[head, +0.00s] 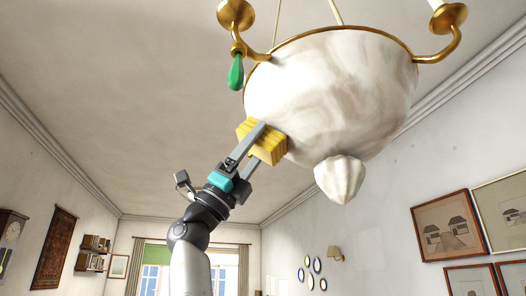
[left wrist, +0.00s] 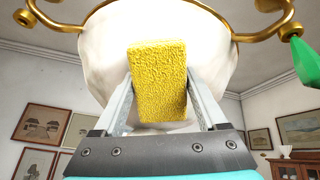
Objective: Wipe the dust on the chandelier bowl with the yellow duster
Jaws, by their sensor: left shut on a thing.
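The chandelier bowl (head: 335,85) is a large pale marbled bowl with a gold rim, hanging in the upper right of the head view. It also fills the upper middle of the left wrist view (left wrist: 100,45). Greyish smudges show on its side. My left gripper (head: 267,141) is shut on the yellow duster (head: 249,127), a rough block also large in the left wrist view (left wrist: 158,80). The duster is at the bowl's lower left side; I cannot tell whether it touches. My right gripper is not in view.
A green drop (head: 236,72) hangs from a gold arm (head: 236,14) left of the bowl. Another gold arm (head: 448,22) curves out at the right. A white finial (head: 340,178) hangs below the bowl. The air at the left is clear.

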